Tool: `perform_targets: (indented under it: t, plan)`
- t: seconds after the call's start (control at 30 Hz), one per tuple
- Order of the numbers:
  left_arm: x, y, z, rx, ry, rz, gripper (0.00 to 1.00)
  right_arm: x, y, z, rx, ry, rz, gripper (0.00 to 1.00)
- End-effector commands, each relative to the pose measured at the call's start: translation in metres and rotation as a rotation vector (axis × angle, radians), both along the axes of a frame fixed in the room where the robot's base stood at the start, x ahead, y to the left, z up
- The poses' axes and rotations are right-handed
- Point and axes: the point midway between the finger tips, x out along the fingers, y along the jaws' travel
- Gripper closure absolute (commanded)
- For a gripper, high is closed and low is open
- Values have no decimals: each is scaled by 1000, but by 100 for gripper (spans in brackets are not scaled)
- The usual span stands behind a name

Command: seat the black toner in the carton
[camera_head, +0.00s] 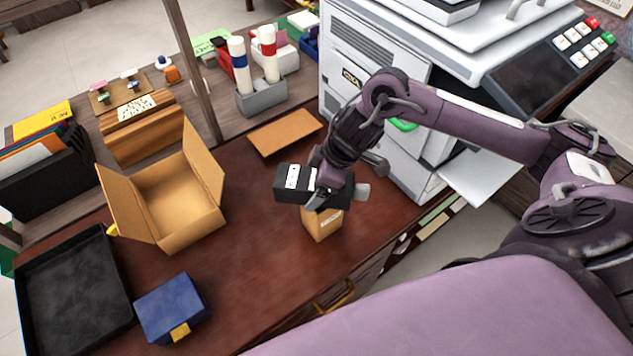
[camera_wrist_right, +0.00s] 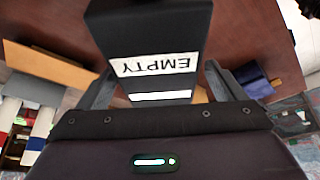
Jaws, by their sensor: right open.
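The black toner (camera_head: 284,183) lies roughly level over the right part of the desk, with a white label on its near-left part. My right gripper (camera_head: 326,190) is around it from above, jaws open. In the right wrist view the toner (camera_wrist_right: 160,35) sits between the two fingers, its label reading "EMPTY"; I cannot tell whether the fingers touch it. A small brown box (camera_head: 322,224) stands just below and in front of it, partly hidden. The open, empty-looking carton (camera_head: 185,232) stands left with flaps spread. My left gripper is not in view.
A black tray (camera_head: 75,322) and a blue box (camera_head: 170,305) lie at the front left. A flat cardboard piece (camera_head: 285,132) lies behind the toner. A white printer (camera_head: 385,60) stands at the back right. Bare desk lies between carton and toner.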

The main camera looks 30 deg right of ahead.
Motion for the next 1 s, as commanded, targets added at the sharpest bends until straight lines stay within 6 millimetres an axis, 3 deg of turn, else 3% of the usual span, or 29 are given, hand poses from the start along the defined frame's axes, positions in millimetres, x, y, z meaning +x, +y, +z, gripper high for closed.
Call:
perform_targets:
  t: [0.17,0.4,0.87,1.0]
  plan:
    - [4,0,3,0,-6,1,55,4,6,-15,2,-2,1,11]
    - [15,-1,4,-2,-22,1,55,5,6,-16,1,-3,1,12]
    - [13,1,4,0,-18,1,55,5,6,-15,1,-5,1,72]
    - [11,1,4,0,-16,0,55,5,6,-15,1,-5,1,74]
